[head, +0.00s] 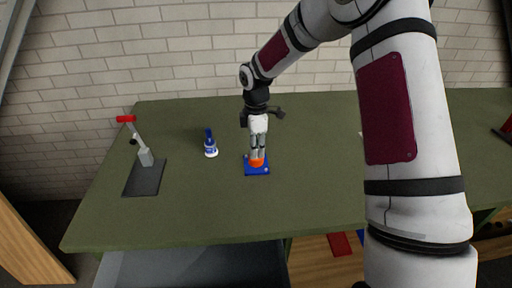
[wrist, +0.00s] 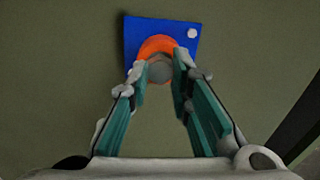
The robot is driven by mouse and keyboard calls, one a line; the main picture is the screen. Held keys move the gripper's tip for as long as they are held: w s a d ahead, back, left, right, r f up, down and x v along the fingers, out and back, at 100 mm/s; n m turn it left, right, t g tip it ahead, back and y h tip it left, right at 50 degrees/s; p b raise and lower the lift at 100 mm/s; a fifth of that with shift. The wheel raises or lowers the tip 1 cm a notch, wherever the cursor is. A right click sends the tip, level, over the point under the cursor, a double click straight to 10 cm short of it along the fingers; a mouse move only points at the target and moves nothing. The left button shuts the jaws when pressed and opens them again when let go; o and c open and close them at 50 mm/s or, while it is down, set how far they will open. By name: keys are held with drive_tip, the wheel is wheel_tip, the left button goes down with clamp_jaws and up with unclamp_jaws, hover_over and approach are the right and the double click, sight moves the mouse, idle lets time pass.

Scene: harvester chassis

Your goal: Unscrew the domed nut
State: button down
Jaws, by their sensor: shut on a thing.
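A blue square plate (head: 249,171) lies on the green table, with an orange round part (head: 257,162) on it. The wrist view shows the plate (wrist: 133,34) and the orange part (wrist: 157,43) beyond my fingertips. A grey rounded piece, which I take for the domed nut (wrist: 160,73), sits in the middle of the orange part. My gripper (head: 257,152) points down over the plate. In the wrist view my gripper (wrist: 161,66) has its fingers on either side of the grey piece, shut on it. The fingers hide parts of the orange rim.
A blue and white bottle (head: 210,147) stands left of the plate. A lever device with a red handle (head: 126,119) stands on a dark base (head: 144,178) at the far left. The green table (head: 190,215) is clear in front. A brick wall is behind.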

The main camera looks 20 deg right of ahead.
drive_tip(key=c, duration=1.7)
unclamp_jaws()
drive_tip(key=shift+o, duration=0.2)
drive_tip(key=m, duration=0.3)
drive_tip(key=shift+m, duration=0.3)
drive_tip(key=shift+m+b, duration=0.3)
drive_tip(key=shift+m, duration=0.6)
drive_tip(key=m, duration=0.2)
drive_tip(key=shift+m, duration=0.3)
drive_tip(key=shift+m+b, duration=0.3)
drive_tip(key=shift+m, duration=0.9)
